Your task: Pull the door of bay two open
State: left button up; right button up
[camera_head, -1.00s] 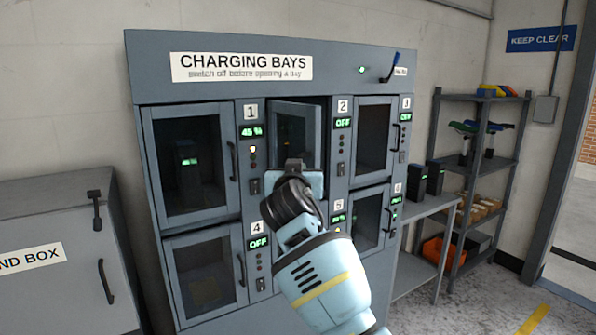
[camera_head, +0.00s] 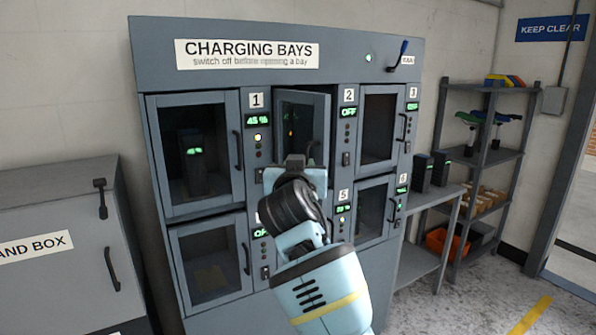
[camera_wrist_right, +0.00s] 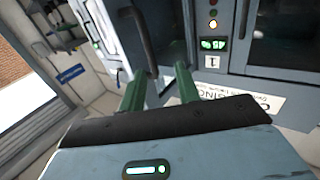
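The door of bay two (camera_head: 303,120) stands ajar in the head view, its handle side swung out from the grey charging cabinet (camera_head: 330,35). The bay's display (camera_head: 348,112) reads OFF. My right gripper (camera_head: 296,160) is in front of the door's lower part and hides it. In the right wrist view, which is tilted nearly upside down, the green fingers of my right gripper (camera_wrist_right: 160,88) are apart. The dark door handle (camera_wrist_right: 146,40) reaches down to the gap between them, nearer the left finger; contact is unclear. My left gripper is not in view.
Closed doors of bay one (camera_head: 195,150) and bay three (camera_head: 380,128) flank bay two. A blue-handled lever (camera_head: 400,52) is at the cabinet's upper right. A grey box (camera_head: 60,260) stands left; a bench (camera_head: 425,195) and shelf rack (camera_head: 490,150) stand right.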

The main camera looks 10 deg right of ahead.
jog(key=shift+s+a, duration=0.15)
jog(key=shift+s, duration=0.6)
jog(key=shift+s+a, duration=0.15)
jog(key=shift+s, duration=0.6)
